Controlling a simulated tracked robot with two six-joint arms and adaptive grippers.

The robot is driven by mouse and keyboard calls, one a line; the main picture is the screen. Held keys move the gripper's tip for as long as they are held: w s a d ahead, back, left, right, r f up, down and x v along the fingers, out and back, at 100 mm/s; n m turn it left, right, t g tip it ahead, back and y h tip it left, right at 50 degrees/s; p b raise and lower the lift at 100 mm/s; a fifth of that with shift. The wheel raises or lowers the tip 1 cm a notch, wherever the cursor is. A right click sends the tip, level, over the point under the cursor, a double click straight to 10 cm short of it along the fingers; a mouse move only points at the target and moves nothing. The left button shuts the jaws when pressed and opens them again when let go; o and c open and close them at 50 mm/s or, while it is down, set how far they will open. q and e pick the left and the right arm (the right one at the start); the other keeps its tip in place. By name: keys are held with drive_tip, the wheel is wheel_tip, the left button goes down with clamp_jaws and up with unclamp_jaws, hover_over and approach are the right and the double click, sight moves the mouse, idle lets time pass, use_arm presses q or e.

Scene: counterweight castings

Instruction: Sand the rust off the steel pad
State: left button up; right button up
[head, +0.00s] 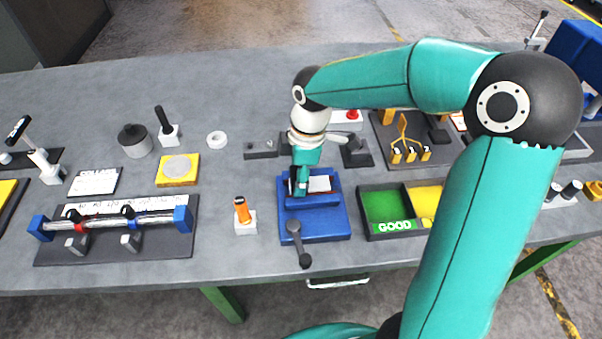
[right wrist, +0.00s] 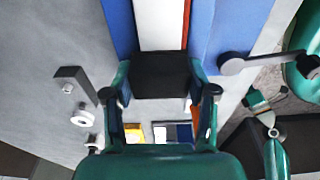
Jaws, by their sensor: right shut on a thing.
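The steel pad (right wrist: 162,25) shows as a pale strip with an orange-brown edge between the blue jaws of a vise (head: 325,226). In the head view part of the pad (head: 319,184) shows beside my right gripper (head: 300,190), which is down at the vise. In the right wrist view my right gripper (right wrist: 163,88) is shut on a dark block (right wrist: 161,75). The block lies across the pad's line and hides part of it; I cannot tell whether they touch. A small teal part at the right wrist view's lower right is probably my left gripper (right wrist: 262,108), too small to read.
The vise handle (head: 298,243) sticks out toward the front edge. An orange-handled tool (head: 242,211) stands left of the vise. A sorting tray (head: 369,237) with green and yellow compartments stands close on its right. A dark clamp fixture (head: 110,249) lies at the left.

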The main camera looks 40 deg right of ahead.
drive_tip(key=shift+w+a, duration=0.25)
drive_tip(key=shift+a, duration=0.2)
drive_tip(key=shift+w+a, duration=0.3)
drive_tip(key=shift+a, duration=0.25)
wheel_tip(320, 180, up, 4)
drive_tip(key=p, duration=0.3)
drive_tip(key=shift+r, duration=0.1)
use_arm(q)
drive_tip(key=r+p, duration=0.1)
drive_tip(key=r, duration=0.1)
drive_tip(key=r+p, duration=0.1)
drive_tip(key=r, duration=0.1)
drive_tip(key=w+r+p, duration=0.1)
drive_tip(key=r, duration=0.1)
use_arm(e)
wheel_tip(320, 180, up, 4)
drive_tip(key=shift+f, duration=0.1)
